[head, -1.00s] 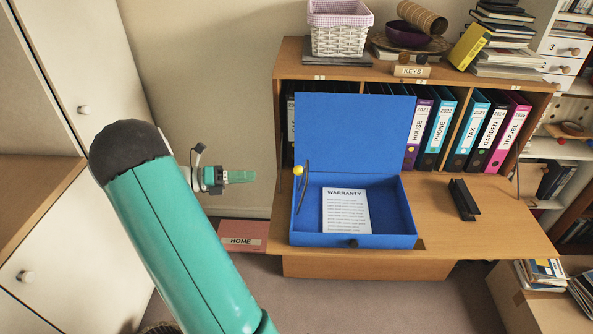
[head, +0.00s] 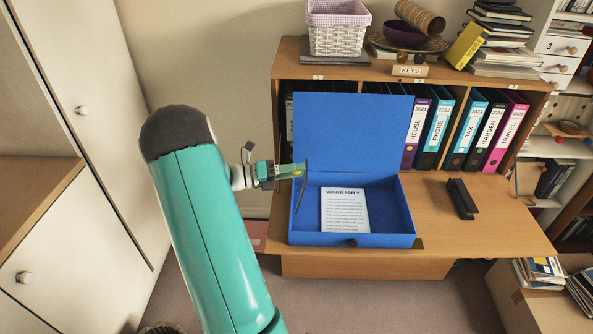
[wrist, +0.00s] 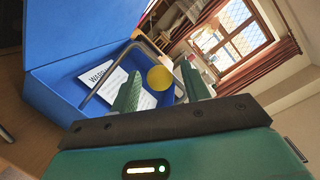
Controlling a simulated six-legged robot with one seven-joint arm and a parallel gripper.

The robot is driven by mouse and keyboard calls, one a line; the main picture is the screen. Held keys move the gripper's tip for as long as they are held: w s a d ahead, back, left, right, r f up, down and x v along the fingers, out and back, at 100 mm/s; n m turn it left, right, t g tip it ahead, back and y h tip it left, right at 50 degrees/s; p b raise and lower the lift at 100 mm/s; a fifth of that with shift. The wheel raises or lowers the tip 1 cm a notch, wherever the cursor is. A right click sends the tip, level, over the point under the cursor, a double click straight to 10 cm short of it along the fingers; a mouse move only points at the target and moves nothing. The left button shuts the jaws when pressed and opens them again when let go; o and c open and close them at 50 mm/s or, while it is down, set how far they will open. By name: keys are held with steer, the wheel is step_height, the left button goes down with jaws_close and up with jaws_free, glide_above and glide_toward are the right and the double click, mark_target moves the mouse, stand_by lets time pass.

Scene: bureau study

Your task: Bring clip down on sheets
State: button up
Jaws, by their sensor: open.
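A blue box file (head: 375,240) stands open on the desk flap, its lid leaning up at the back. The WARRANTY sheets (head: 344,212) lie flat inside it. The clip (head: 301,192) is a bent wire raised at the box's left side; it also shows in the wrist view (wrist: 143,46). Its yellow knob (wrist: 159,78) appears between my two fingers in the wrist view. My gripper (head: 295,170) is open at the box's left edge and largely covers the knob in the head view. I cannot tell whether a finger touches the knob.
A black hole punch or stapler-like object (head: 462,198) lies on the desk right of the box. Upright binders (head: 437,130) stand behind. A red HOME folder (head: 256,235) is low at the left. The desk front right is clear.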

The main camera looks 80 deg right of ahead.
steer(key=shift+s+d, duration=0.15)
steer(key=shift+s, duration=0.2)
jaws_close()
steer(key=shift+s, duration=0.1)
